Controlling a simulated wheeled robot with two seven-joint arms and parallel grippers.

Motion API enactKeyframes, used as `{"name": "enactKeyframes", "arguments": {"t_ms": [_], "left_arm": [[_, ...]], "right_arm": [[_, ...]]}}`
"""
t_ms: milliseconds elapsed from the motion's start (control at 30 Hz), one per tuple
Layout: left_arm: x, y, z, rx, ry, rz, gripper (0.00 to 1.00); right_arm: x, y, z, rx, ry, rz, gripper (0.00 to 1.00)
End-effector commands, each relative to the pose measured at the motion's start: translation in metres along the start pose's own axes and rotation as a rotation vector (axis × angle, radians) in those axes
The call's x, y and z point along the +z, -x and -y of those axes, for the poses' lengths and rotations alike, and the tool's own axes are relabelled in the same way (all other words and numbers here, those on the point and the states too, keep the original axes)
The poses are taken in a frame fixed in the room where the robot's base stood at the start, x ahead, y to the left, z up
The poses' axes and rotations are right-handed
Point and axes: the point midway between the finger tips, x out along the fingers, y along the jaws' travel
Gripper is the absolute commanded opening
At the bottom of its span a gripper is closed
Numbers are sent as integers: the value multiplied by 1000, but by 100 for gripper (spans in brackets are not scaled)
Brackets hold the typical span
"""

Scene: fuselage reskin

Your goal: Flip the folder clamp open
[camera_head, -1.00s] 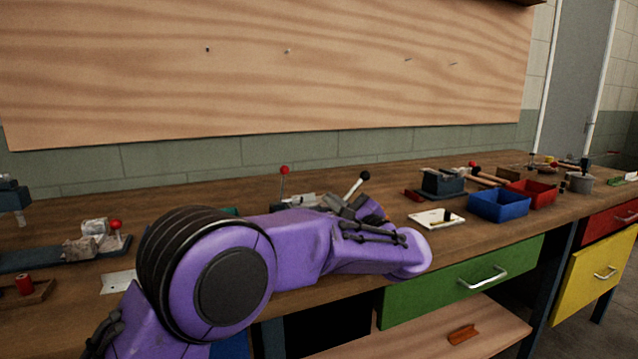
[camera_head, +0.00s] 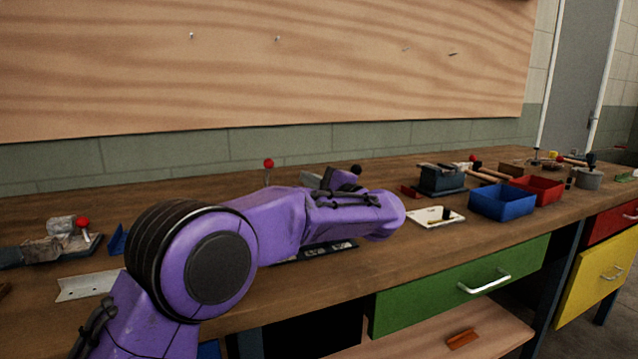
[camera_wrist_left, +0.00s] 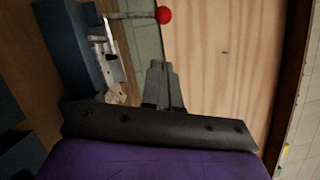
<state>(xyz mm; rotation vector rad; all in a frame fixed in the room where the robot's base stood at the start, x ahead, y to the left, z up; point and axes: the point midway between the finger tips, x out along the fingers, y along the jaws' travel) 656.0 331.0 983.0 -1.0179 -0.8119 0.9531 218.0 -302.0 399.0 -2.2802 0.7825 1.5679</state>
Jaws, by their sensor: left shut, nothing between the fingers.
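A lever with a red ball knob (camera_head: 268,163) stands upright behind my left arm on the bench. In the left wrist view a red ball (camera_wrist_left: 163,15) ends a thin rod beside a blue body (camera_wrist_left: 75,45) with a bright metal part (camera_wrist_left: 115,68). My left gripper (camera_wrist_left: 160,68) is shut and empty, its fingers apart from the red ball in that picture. My right gripper is not in view.
A blue bin (camera_head: 502,202), a red bin (camera_head: 537,189) and a vise-like block (camera_head: 440,179) stand to the right. A white plate (camera_head: 436,217) lies nearer. Another red-knobbed tool (camera_head: 83,222) and a metal angle (camera_head: 88,285) are at left. A wooden panel (camera_head: 300,70) hangs behind.

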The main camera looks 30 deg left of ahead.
Motion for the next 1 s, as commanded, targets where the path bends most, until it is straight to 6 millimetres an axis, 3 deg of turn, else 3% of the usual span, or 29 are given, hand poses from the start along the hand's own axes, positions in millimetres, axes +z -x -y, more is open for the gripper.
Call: {"name": "enactKeyframes", "arguments": {"t_ms": [200, 400, 833, 1000], "left_arm": [[6, -44, 2, -1, 0, 1, 0], [24, -61, 0, 0, -1, -1, 0], [28, -65, 0, -1, -1, -2, 0], [25, -62, -2, 5, 22, -7, 0]], "right_arm": [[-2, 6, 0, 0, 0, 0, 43], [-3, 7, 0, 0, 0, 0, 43], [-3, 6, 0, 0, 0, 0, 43], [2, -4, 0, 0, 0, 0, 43]]}}
